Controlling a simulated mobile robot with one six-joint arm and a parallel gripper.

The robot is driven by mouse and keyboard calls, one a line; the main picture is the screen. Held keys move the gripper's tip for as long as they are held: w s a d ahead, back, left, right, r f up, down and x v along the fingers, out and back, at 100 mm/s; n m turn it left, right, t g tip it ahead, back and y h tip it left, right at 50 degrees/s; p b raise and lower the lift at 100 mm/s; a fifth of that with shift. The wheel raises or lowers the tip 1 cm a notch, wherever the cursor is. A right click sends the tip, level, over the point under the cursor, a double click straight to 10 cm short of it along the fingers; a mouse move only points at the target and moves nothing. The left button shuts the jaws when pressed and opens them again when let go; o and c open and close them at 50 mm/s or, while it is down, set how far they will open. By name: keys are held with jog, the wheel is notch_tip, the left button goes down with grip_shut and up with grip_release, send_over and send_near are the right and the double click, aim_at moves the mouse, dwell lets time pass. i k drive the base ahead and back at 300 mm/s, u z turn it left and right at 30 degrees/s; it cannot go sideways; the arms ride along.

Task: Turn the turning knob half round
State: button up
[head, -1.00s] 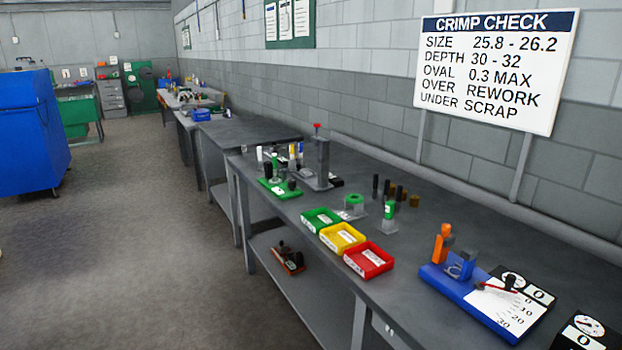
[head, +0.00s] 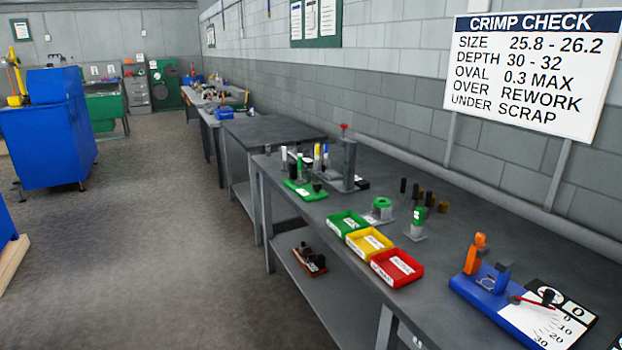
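I cannot tell for sure which part is the turning knob. At the right end of the bench, a blue fixture (head: 484,293) carries an orange handle (head: 475,256), a white scale plate (head: 540,322) with a red pointer, and a small black knob-like part (head: 548,297). A green ring-shaped part (head: 381,203) sits on a grey base farther back. A green-topped part (head: 418,218) stands on a small plate beside it. A tall grey post (head: 349,165) has a small red top (head: 343,127). My gripper is not in view.
A long grey bench (head: 450,240) runs along the wall. Green (head: 345,234), yellow (head: 362,252) and red (head: 414,278) trays line its front edge. Floor (head: 150,270) on the left is open, with a blue machine (head: 45,130) beyond.

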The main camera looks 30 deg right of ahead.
aim_at(317, 185)
jog(key=i, duration=0.9)
jog(key=z, duration=0.05)
